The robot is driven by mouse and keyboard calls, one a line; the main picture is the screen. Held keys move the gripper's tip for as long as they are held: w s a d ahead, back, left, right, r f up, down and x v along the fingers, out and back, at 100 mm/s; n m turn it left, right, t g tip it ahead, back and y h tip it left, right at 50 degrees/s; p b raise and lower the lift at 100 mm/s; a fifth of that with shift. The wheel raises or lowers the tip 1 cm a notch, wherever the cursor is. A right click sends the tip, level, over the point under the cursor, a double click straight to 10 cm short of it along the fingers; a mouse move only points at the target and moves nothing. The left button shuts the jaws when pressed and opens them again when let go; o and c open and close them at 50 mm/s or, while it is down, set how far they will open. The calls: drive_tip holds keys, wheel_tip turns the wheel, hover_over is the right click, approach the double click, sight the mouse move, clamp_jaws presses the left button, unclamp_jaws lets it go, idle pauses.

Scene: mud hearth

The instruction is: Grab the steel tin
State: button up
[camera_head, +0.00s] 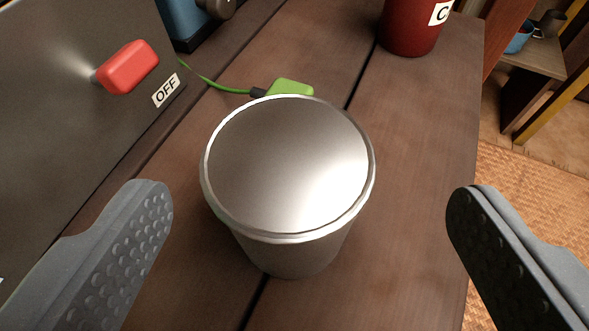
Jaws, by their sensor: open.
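The steel tin (290,165) stands upright on the brown plank table (420,200), in the middle of the view. It is a silver cylinder with a flat, shiny top, narrower toward its base. My gripper (310,215) is open, with one grey padded finger at the lower left and the other at the lower right. The tin lies ahead of and between the two fingers, with a gap on each side. Neither finger appears to touch it.
A dark box with a red lever (128,67) and an OFF label stands at left. Behind the tin lie a green plug (289,88) with its cord and a red canister (412,25) marked C. The table's right edge drops to a woven mat (530,200).

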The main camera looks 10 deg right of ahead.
sight(292, 136)
drive_tip(key=shift+a+f+b+x, duration=0.15)
drive_tip(key=shift+b+x, duration=0.1)
drive_tip(key=shift+x, duration=0.6)
drive_tip(key=shift+a+f+b+x, duration=0.1)
drive_tip(key=shift+b+x, duration=0.15)
drive_tip(key=shift+x, duration=0.55)
drive_tip(key=shift+a+f+b+x, duration=0.15)
drive_tip(key=shift+b+x, duration=0.1)
drive_tip(key=shift+x, duration=0.6)
drive_tip(key=shift+w+r, duration=0.1)
drive_tip(key=shift+w, duration=0.05)
drive_tip(key=c, duration=1.1)
